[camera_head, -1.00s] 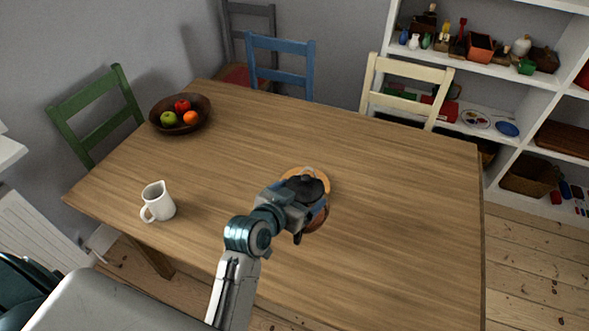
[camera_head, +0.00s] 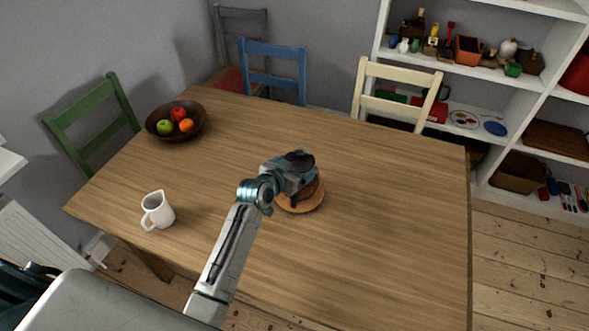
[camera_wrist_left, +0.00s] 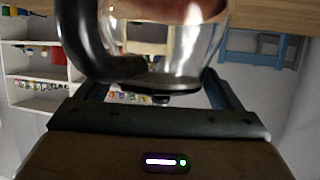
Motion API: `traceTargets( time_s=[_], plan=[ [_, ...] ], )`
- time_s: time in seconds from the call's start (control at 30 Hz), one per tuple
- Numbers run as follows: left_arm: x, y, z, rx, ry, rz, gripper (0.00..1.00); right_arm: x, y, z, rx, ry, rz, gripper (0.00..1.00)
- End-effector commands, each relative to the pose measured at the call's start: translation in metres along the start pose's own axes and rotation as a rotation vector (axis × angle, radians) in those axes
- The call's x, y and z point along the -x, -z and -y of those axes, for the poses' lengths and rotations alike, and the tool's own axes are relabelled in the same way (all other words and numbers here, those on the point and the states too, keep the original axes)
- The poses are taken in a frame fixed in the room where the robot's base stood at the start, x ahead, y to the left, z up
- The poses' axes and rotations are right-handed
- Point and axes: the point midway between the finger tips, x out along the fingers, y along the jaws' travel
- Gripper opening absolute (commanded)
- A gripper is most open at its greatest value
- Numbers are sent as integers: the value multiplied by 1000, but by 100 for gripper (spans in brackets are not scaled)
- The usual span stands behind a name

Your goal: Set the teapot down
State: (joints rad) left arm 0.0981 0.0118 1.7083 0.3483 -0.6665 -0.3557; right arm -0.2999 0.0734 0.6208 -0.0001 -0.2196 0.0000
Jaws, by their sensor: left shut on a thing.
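The teapot (camera_head: 305,189) has a clear glass body, a dark lid and a black handle. It is mostly behind my left gripper (camera_head: 298,173) in the head view, over a round wooden board (camera_head: 319,205) on the table. In the left wrist view the glass body (camera_wrist_left: 180,40) and black handle fill the upper middle, upside down. My left gripper is shut on the teapot, with a blue-grey finger on each side. I cannot tell whether the teapot's base touches the board. My right gripper is not in view.
A white jug (camera_head: 157,210) stands at the table's left front. A dark bowl of fruit (camera_head: 160,112) stands at the back left. The wooden table (camera_head: 400,220) is clear on the right. Green, blue and cream chairs line its edges; white shelves (camera_head: 480,75) stand behind.

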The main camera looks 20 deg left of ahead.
Motion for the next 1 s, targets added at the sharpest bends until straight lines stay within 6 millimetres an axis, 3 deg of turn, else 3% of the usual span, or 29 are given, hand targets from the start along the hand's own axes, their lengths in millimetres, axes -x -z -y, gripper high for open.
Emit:
traceTargets(
  time_s=[0.2,0.53,0.57,0.6,1.0],
  plan=[
    [-6,-13,0,0,1,-6,17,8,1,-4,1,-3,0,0],
    [-8,-17,0,0,1,-7,17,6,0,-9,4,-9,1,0],
    [-8,-19,0,0,0,-2,90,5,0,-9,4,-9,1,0],
    [-8,-19,0,0,0,-2,98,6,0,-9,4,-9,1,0],
    [1,-18,0,-1,1,-3,100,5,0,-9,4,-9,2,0]
  ],
)
